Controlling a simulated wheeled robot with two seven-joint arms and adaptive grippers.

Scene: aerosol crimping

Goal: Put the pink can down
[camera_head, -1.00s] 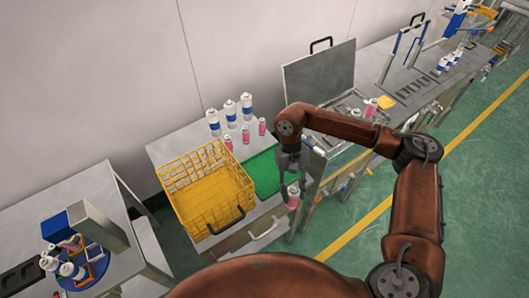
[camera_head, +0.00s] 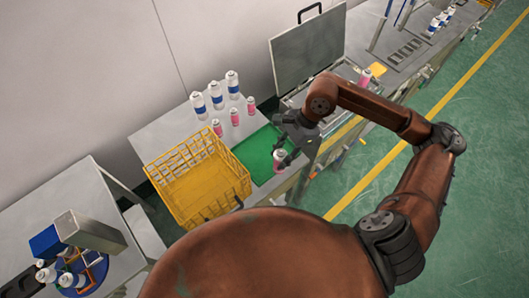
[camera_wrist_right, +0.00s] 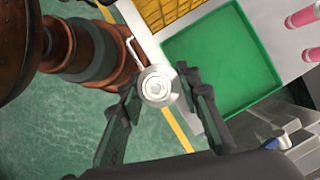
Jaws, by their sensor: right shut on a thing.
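My right gripper (camera_head: 287,148) is shut on the pink can (camera_head: 280,160) and holds it upright by the near right edge of the green tray (camera_head: 258,158). In the right wrist view I look down on the can's round pale top (camera_wrist_right: 156,86) between the two dark fingers (camera_wrist_right: 158,96). There the can appears just outside the green tray (camera_wrist_right: 222,60), which is empty where I see it. I cannot tell the can's height above the table. My left gripper is not in view.
A yellow wire basket (camera_head: 205,180) stands left of the tray. Behind the tray are several white-and-blue cans and smaller pink cans (camera_head: 235,117). A machine with a raised grey lid (camera_head: 308,50) is at the right. Green floor (camera_head: 480,130) lies in front.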

